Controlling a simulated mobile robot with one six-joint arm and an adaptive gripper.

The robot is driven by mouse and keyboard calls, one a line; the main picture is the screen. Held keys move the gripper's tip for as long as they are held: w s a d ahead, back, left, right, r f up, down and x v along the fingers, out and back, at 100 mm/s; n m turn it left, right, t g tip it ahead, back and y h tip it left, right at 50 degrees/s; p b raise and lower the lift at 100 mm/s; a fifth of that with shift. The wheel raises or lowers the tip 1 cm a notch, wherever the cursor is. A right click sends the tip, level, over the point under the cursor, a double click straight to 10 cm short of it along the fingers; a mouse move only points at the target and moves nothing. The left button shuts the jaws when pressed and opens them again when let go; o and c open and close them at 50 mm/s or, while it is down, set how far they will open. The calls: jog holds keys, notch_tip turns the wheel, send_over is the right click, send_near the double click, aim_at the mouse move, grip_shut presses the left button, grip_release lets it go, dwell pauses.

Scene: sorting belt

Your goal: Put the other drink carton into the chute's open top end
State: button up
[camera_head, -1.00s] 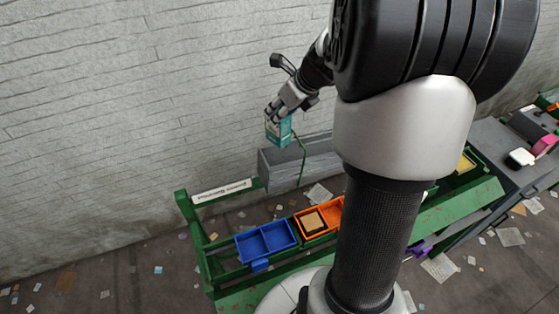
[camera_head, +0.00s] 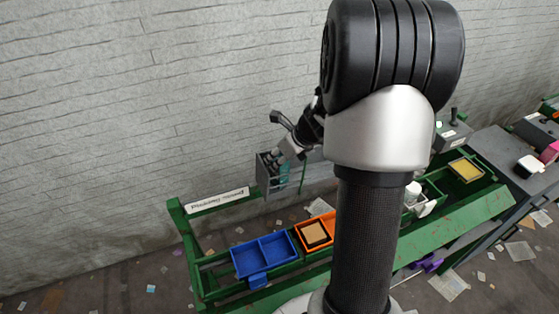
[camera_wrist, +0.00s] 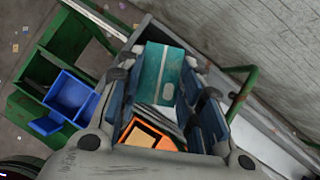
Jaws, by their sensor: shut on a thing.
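A teal drink carton (camera_wrist: 165,72) lies between the two fingers of my gripper (camera_wrist: 160,85), which is shut on it. In the head view the carton (camera_head: 284,174) hangs below my gripper (camera_head: 279,162) at the left end of a grey chute (camera_head: 318,180). It overlaps the chute's end in the picture; I cannot tell whether it is inside the opening or just above it. Part of the chute is hidden behind my arm.
A blue two-part bin (camera_head: 264,256) and an orange bin (camera_head: 316,233) with a tan block (camera_head: 314,233) sit on the green frame (camera_head: 190,255) in front of the chute. A white sign (camera_head: 217,201) is at left.

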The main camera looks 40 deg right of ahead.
jog(key=shift+f, duration=0.15)
jog(key=o, duration=0.4)
jog(key=shift+r, duration=0.25)
jog(key=p+v, duration=0.4)
jog(key=v, duration=0.8)
